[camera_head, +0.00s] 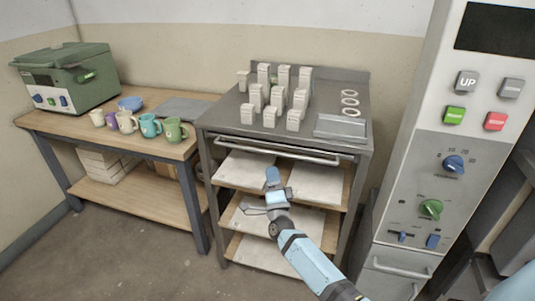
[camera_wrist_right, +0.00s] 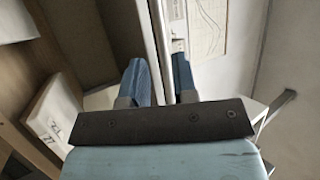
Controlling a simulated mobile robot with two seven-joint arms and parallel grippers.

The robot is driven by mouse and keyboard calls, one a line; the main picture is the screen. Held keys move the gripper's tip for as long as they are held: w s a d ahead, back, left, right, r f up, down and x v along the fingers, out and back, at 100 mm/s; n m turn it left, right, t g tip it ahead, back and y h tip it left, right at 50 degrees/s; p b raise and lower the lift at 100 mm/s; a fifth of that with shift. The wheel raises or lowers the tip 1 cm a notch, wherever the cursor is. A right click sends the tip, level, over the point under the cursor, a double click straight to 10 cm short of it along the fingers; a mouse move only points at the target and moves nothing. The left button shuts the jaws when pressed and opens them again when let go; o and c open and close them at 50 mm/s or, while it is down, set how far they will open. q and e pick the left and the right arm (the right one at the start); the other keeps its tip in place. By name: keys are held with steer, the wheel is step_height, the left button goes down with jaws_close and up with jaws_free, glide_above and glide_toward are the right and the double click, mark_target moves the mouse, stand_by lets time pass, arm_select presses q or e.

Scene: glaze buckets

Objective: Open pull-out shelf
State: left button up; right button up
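The pull-out shelf with its long silver handle bar (camera_head: 280,152) is at the top front of the grey metal cart, and the shelf looks pushed in. My right gripper (camera_head: 272,179) is in front of the cart, just below the bar in the head view. In the right wrist view its two blue fingers (camera_wrist_right: 161,82) stand apart. A long pale bar or edge (camera_wrist_right: 157,30) runs into the gap between them; contact cannot be made out. My left gripper is not in view.
The cart top (camera_head: 225,115) holds several pale blocks and a grey tray (camera_head: 340,128). White boards lie on the lower shelves. A wooden table (camera_head: 85,132) with mugs and a green machine (camera_head: 68,78) stands left. A control cabinet (camera_head: 440,150) stands close on the right.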

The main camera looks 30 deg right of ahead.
mark_target(269, 152)
steer(key=x, duration=0.8)
jaws_close()
